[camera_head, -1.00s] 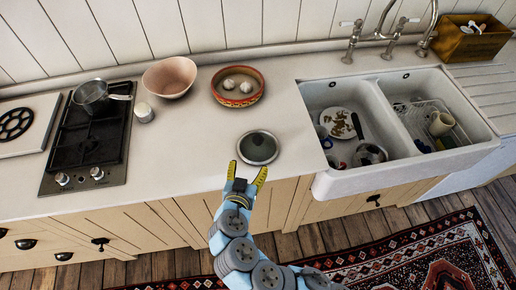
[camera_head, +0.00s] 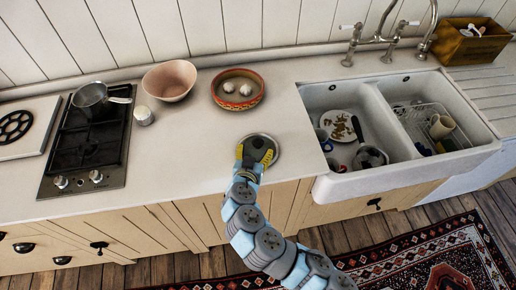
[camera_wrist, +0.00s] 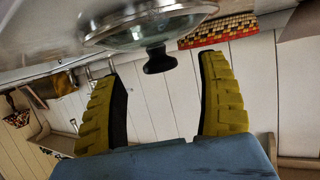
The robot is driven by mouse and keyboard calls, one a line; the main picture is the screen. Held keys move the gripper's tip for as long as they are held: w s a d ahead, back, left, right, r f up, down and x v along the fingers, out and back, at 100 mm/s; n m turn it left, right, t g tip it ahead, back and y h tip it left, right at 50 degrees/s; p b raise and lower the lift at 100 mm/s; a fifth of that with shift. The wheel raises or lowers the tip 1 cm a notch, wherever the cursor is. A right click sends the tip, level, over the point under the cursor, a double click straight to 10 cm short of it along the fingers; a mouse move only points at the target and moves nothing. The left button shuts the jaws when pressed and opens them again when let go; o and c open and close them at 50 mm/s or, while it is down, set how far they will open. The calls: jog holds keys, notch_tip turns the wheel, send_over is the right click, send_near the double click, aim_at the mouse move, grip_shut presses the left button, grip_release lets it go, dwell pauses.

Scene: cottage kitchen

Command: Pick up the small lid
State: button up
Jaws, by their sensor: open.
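The small lid is a round glass lid with a metal rim (camera_head: 277,151) and lies on the counter left of the sink. My gripper (camera_head: 256,152) is over the lid's near part and hides much of it in the head view. In the wrist view, which is upside down, the lid's glass (camera_wrist: 135,33) shows at the top with its black knob (camera_wrist: 160,61). The two yellow fingers of my gripper (camera_wrist: 159,68) are spread wide, one on each side of the knob. A gap shows between each finger and the knob.
A patterned red bowl (camera_head: 237,104) with white pieces stands behind the lid, and a pink bowl (camera_head: 169,82) further left. A hob (camera_head: 88,147) with a pot (camera_head: 92,97) is at left. The white double sink (camera_head: 345,180) is at right. The counter around the lid is clear.

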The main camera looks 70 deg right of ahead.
aim_at(257, 146)
jog(key=shift+r+x, duration=0.1)
jog(key=shift+x, duration=1.05)
jog(key=shift+r+x, duration=0.15)
jog(key=shift+x, duration=1)
grip_shut()
